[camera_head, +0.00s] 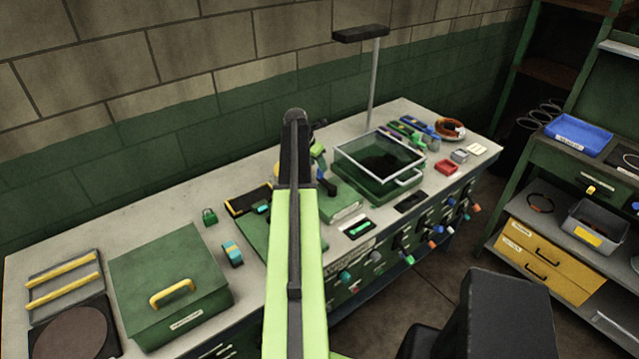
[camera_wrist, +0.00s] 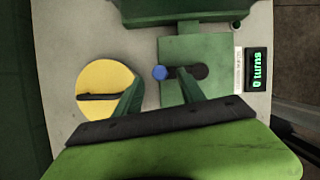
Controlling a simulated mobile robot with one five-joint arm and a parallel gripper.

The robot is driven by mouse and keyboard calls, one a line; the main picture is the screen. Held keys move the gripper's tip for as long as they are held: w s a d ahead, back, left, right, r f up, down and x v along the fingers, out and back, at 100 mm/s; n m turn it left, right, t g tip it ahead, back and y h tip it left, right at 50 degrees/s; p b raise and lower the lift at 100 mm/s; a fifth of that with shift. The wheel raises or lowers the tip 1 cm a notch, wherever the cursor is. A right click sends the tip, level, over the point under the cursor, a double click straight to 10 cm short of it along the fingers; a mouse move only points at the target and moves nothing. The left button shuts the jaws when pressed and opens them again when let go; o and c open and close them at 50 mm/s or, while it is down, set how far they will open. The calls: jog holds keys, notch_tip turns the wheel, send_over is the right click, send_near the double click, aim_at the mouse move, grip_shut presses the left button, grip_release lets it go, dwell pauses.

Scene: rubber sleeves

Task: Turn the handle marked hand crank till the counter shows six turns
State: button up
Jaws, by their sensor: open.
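In the wrist view, a green box (camera_wrist: 218,52) carries a round blue knob (camera_wrist: 159,72) at its left edge and a dark round part (camera_wrist: 201,72) on top. It also shows in the head view (camera_head: 343,204), partly behind my arm. The counter (camera_wrist: 257,69) at its right reads "0 turns"; it shows green in the head view (camera_head: 359,228). A white label (camera_wrist: 238,68) is too small to read. My gripper (camera_wrist: 160,86) is open, its two fingers on either side of the blue knob in the picture. I cannot tell their height or any contact.
A yellow disc (camera_wrist: 105,88) with a dark bar lies left of the box. A clear-topped green bin (camera_head: 378,184) stands right of the box in the head view. A green lidded box (camera_head: 165,285) stands left. Knobs line the bench front.

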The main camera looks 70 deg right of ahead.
aim_at(327, 182)
jog(key=b+x, duration=0.3)
jog(key=x, duration=0.2)
jog(key=shift+f, duration=0.1)
jog(key=shift+w, duration=0.1)
grip_shut()
jog(key=shift+w, duration=0.1)
dwell(0.9)
